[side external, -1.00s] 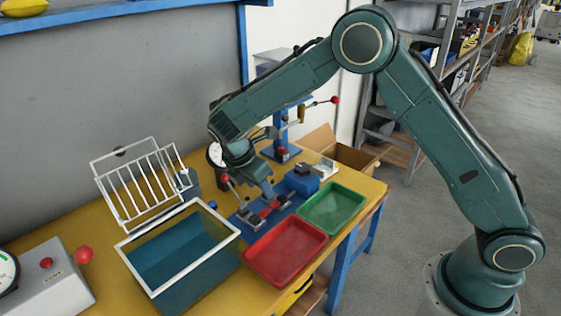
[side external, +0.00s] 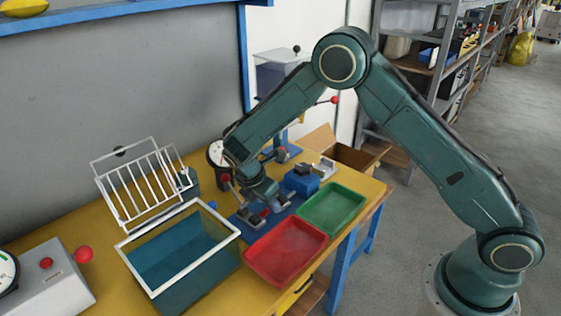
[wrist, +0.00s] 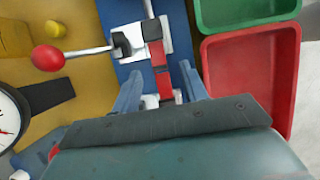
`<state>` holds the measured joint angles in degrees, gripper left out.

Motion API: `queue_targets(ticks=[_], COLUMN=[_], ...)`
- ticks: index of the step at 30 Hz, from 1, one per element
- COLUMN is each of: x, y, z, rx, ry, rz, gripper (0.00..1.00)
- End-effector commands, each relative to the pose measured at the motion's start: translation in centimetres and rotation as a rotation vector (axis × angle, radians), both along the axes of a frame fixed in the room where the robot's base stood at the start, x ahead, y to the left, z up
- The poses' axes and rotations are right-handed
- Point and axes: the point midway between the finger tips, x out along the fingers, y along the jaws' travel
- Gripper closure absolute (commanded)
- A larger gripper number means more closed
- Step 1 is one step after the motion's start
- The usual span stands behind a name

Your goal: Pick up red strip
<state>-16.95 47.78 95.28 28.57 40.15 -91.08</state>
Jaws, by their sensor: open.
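The red strip (wrist: 161,76) lies in the wrist view along the blue fixture base (wrist: 111,12), with its far end at a dark clamp block and its near end over a light metal pad. My gripper (wrist: 160,90) is open, with one blue-grey finger on each side of the strip and a gap to it on both sides. In the side external view my gripper (side external: 262,204) is low over the fixture, and only a little of the red strip (side external: 265,213) shows beneath it. Whether the fingertips reach down to the strip's level is unclear.
A red-knobbed lever (wrist: 48,57) stands left of the strip. A red tray (side external: 287,250) and a green tray (side external: 332,208) lie to the right. A teal tank with a white rim (side external: 150,291) and a white wire rack (side external: 143,185) stand to the left.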

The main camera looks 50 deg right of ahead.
Motion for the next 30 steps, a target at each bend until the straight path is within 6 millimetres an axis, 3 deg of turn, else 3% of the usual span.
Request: queue_targets(ticks=[6,21,28,30], x=[0.0,0.0,0.0,0.0], y=[-0.7,-0.7,-0.7,-0.7], z=[-1.5,-1.6,-1.6,-1.6], rx=[0.000,0.000,0.000,0.001], ry=[0.001,0.000,0.000,0.000], rz=[-0.001,-0.001,-0.001,-0.001], gripper=[0.56,0.56,1.00,1.00])
